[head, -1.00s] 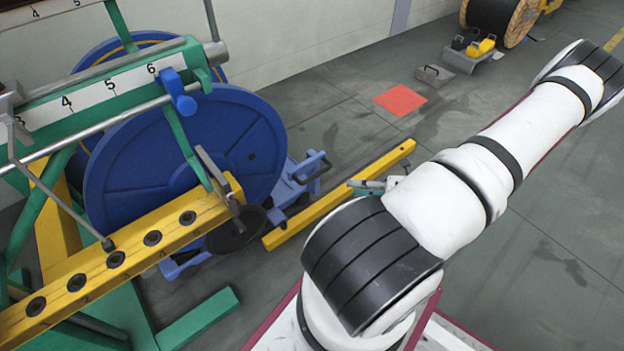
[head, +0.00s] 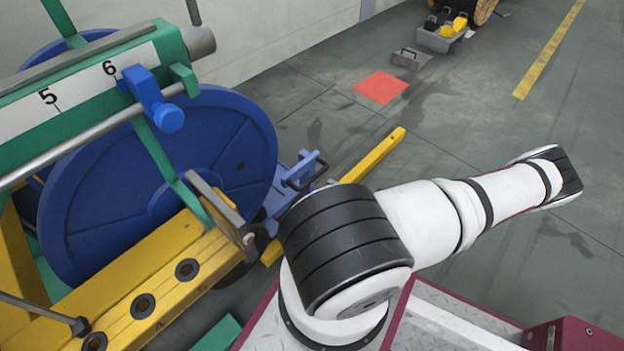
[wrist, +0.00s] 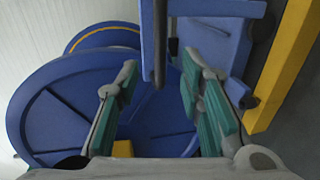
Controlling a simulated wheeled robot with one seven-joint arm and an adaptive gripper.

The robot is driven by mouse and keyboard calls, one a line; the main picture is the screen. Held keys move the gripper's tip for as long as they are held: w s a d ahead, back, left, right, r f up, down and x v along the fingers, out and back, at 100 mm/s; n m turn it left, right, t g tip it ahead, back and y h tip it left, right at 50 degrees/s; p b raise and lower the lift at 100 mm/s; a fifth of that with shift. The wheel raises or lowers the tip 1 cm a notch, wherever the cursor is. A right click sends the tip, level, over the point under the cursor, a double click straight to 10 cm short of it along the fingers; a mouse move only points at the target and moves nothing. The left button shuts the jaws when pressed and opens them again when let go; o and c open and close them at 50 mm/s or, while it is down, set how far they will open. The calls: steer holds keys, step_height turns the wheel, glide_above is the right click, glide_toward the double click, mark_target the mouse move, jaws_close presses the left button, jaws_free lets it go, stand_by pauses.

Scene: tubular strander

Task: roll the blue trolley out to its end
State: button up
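The blue trolley (head: 283,195) stands low at the right edge of the large blue reel (head: 165,180), at the left of a yellow floor rail (head: 378,152). Its dark-edged handle (head: 303,172) sticks out to the right. The wrist view shows the trolley's blue body (wrist: 218,45) at the top, with a blue upright bar (wrist: 153,40) in front of it. My gripper (wrist: 160,68) is open there, its two green-padded fingers on either side of the bar's lower end. I cannot tell whether they touch it. In the head view my arm hides the gripper.
The green and yellow frame with its numbered scale (head: 85,82) stands close on the left. A red floor patch (head: 381,87) and a grey block with a handle (head: 411,59) lie beyond the rail. The floor past the rail's far end looks open.

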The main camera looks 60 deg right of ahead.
mark_target(314, 177)
steer(key=b+x, duration=0.2)
steer(key=x, duration=0.7)
steer(key=shift+w+f+b, duration=0.1)
steer(key=shift+w+b, duration=0.15)
steer(key=shift+b, duration=0.15)
jaws_close()
